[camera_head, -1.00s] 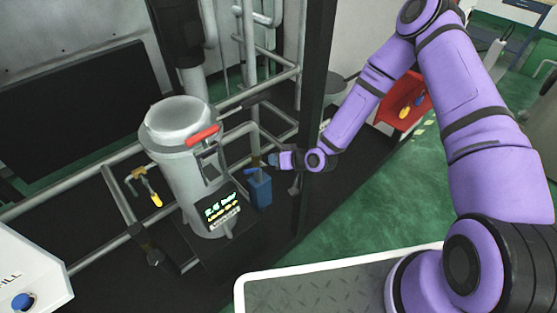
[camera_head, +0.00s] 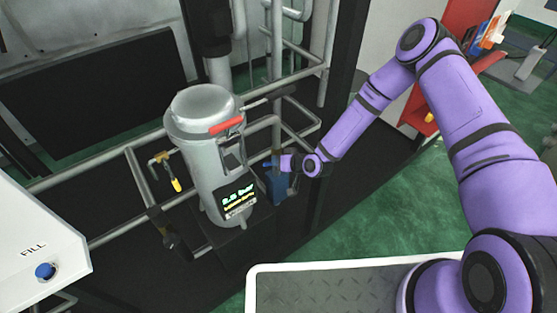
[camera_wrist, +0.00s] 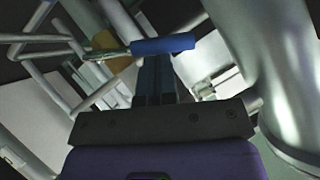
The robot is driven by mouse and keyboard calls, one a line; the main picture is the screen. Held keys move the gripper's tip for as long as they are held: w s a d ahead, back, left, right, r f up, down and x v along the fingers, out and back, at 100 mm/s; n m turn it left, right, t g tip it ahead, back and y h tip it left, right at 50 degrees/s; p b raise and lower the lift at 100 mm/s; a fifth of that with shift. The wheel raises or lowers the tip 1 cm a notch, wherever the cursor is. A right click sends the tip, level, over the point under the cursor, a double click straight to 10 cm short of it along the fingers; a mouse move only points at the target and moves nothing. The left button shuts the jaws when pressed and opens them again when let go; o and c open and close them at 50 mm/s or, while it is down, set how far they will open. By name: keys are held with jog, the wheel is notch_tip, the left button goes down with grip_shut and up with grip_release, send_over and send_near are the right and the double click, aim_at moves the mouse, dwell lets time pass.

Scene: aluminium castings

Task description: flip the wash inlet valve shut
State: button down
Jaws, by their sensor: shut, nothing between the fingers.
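A valve with a blue lever handle (camera_wrist: 163,45) shows in the wrist view, its thin metal arm running left to a brass-coloured body (camera_wrist: 105,41). In the head view the blue lever (camera_head: 269,164) is small, just right of the grey filter vessel. My gripper (camera_head: 283,163) is beside it on the right. In the wrist view my gripper's fingers (camera_wrist: 155,72) are shut and empty, with the blue handle lying across their tips. They look touching or very close. I cannot tell from the lever's angle whether the valve is open or shut.
A yellow-handled valve (camera_head: 174,184) is farther left. Pipes surround the area.

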jog(key=shift+s+a+f, duration=0.15)
jog(key=shift+f, duration=0.05)
jog(key=shift+s+a+f+n+h, duration=0.1)
jog(key=shift+f+n+h, duration=0.05)
jog(key=shift+n+h, duration=0.2)
jog(key=shift+s+a+f+n+t+h, duration=0.2)
jog(key=shift+a+f+n+t+h, duration=0.15)
jog(key=shift+f+n+h, duration=0.2)
jog(key=shift+s+a+f+n+t+h, duration=0.15)
jog(key=shift+a+f+n+t+h, duration=0.2)
jog(key=shift+f, duration=0.4)
